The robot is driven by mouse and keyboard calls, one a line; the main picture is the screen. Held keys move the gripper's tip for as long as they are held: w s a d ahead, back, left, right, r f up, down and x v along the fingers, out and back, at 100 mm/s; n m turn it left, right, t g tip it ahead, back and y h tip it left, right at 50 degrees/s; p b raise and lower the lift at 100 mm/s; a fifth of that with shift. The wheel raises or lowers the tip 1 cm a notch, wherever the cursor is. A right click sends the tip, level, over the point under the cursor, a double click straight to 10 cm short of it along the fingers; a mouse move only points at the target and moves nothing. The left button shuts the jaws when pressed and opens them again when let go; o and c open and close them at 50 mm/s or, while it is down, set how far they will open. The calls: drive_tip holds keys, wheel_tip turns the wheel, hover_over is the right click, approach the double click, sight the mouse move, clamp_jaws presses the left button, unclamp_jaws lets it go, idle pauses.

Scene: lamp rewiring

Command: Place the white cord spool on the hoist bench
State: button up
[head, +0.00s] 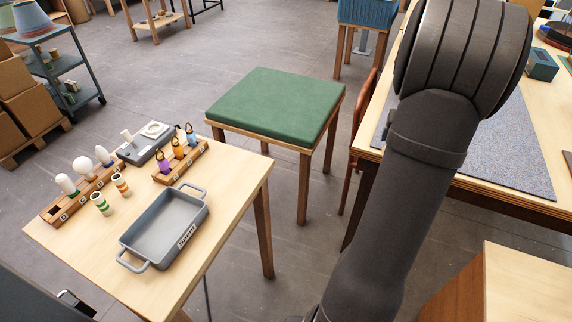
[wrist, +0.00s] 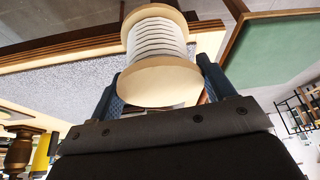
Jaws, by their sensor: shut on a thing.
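The white cord spool (wrist: 157,45), white cord wound between two pale wooden flanges, is in the wrist view. My gripper (wrist: 163,86) is shut on it, with a blue finger on either side. The spool is held off any surface, and its lower end is partly hidden by the gripper body. In the head view neither the spool nor my gripper shows; my dark arm fills the right middle. No bench is clearly marked as the hoist bench. A large wooden bench with a grey speckled mat (head: 507,145) stands at the right, partly behind my arm.
A green-topped table (head: 275,105) stands in the middle. A wooden table (head: 235,195) at left carries a grey tray (head: 165,230), bulbs in a rack (head: 85,185) and colored parts in a holder (head: 180,155). A wooden box (head: 520,275) is at lower right.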

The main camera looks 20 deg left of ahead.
drive_tip(key=s+a+r+n+y, duration=0.1)
drive_tip(key=s+a+n, duration=0.15)
drive_tip(key=a, duration=0.65)
drive_tip(key=s+a+r+n, duration=0.1)
drive_tip(key=s+a+r, duration=0.15)
drive_tip(key=a, duration=0.75)
drive_tip(key=n+g+y, duration=0.1)
drive_tip(key=n+y, duration=0.1)
drive_tip(key=n, duration=0.2)
hover_over(226, 174)
drive_tip(key=shift+w+f, duration=0.1)
drive_tip(key=shift+f, duration=4.55)
drive_tip(key=shift+f+h, duration=0.2)
drive_tip(key=shift+h, duration=0.1)
drive_tip(key=o, duration=1.1)
drive_tip(key=shift+o, duration=0.2)
drive_tip(key=shift+r, duration=0.1)
drive_tip(key=v, duration=1.2)
